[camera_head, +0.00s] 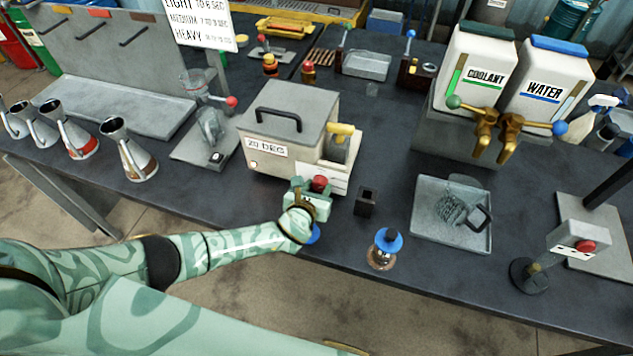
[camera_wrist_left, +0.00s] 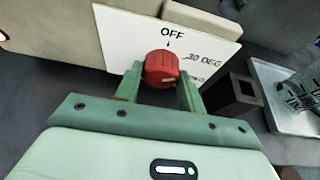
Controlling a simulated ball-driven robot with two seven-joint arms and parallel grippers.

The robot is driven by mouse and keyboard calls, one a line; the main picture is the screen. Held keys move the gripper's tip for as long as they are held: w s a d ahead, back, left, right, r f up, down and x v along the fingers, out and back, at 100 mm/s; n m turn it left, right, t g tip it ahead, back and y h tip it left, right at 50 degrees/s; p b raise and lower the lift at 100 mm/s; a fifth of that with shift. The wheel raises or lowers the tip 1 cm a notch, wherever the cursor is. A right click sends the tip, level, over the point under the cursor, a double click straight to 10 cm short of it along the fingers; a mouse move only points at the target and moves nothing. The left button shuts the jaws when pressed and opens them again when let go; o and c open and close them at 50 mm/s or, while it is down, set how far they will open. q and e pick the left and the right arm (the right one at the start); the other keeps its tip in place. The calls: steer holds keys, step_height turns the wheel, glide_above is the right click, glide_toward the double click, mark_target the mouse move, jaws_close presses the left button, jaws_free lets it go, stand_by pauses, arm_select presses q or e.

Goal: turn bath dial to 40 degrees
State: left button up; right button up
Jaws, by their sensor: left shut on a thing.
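The bath (camera_head: 285,125) is a beige box with a grey handled lid, near the front middle of the table in the head view. A label (camera_head: 267,148) on its front appears to read 20 DEG. Its red dial (camera_wrist_left: 161,68) sits on a white plate (camera_wrist_left: 125,32) marked OFF, with degree marks to the right, one partly hidden. A pale mark shows low on the knob; which marking it points at I cannot tell. My left gripper (camera_head: 313,191) is shut on the dial, one finger on each side in the left wrist view. My right gripper is not in view.
A small dark open block (camera_head: 366,200) stands just right of the bath. A blue-topped item (camera_head: 385,245) is near the table's front edge. A metal tray (camera_head: 425,240) lies further right. Metal jugs (camera_head: 125,150) stand at left, and coolant and water tanks (camera_head: 475,68) at back right.

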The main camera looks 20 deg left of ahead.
arm_select(q)
steer(key=shift+d+m+y+p, duration=0.1)
steer(key=shift+m+y+p, duration=0.35)
steer(key=shift+m+y, duration=0.45)
steer(key=shift+f+m+y, duration=0.1)
steer(key=shift+m+y, duration=0.5)
steer(key=shift+m, duration=0.4)
steer(key=shift+d+f+m+t+y+b, duration=0.1)
steer(key=shift+m+t+y+b, duration=0.4)
steer(key=shift+m, duration=0.7)
steer(key=shift+m+t+y+b, duration=0.45)
steer(key=shift+m+y, duration=0.45)
steer(key=shift+m, duration=0.5)
steer(key=o, duration=1)
